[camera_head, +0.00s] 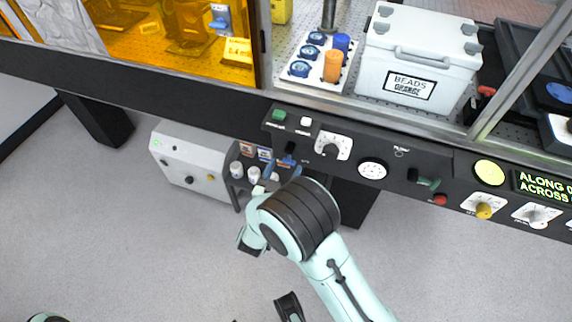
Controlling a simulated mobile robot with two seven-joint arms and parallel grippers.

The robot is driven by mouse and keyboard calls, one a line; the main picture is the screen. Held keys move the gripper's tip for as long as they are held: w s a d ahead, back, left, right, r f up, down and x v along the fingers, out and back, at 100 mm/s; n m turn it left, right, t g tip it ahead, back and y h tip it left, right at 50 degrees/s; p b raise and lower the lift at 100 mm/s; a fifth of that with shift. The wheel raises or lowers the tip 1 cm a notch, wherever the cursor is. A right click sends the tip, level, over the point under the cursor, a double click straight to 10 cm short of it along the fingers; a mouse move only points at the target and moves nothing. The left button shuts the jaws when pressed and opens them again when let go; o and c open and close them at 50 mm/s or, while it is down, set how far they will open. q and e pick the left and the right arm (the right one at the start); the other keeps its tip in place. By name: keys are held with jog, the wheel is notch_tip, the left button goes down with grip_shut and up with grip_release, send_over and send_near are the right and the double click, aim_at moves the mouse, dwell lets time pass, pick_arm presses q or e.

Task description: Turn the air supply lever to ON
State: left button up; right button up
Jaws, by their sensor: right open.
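No label reading air supply is legible, so I cannot tell for sure which handle is the air supply lever. My left gripper does not show clearly.
The front panel (455,165) also carries buttons, a red knob (440,199) and dials. The low unit (240,184) with white cylinders stands beside a grey box (190,165). A bead crate (418,62) stands on the bench. The floor in front is clear.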

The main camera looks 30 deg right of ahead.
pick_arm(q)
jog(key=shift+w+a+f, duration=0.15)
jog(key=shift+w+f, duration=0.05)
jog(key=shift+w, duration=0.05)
pick_arm(e)
jog(key=shift+x, duration=1.2)
